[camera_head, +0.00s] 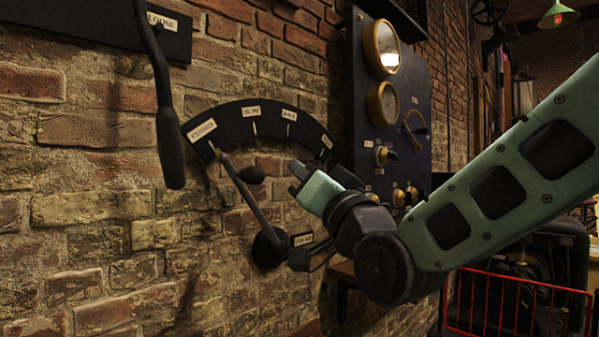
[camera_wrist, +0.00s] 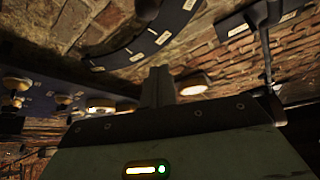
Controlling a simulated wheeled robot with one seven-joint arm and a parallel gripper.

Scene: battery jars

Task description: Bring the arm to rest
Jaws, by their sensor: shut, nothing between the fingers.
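My arm reaches in from the right in the head view, its green link running down to a dark elbow joint. My gripper (camera_head: 293,178) is at the end of the arm, in front of the brick wall and apart from the lever beside it. It also shows in the wrist view (camera_wrist: 158,72), where its fingers are together with nothing between them. A wall lever (camera_head: 246,197) with a dark ball knob stands left of the gripper, tilted up and left toward the left end of a dark curved scale (camera_head: 255,122). The label there is too small to read surely.
A second lever with a dark grip (camera_head: 170,150) hangs at upper left. A dark panel (camera_head: 415,80) with round gauges and knobs is on the wall behind my arm. A red wire rack (camera_head: 520,298) stands at lower right. The wall at lower left is clear.

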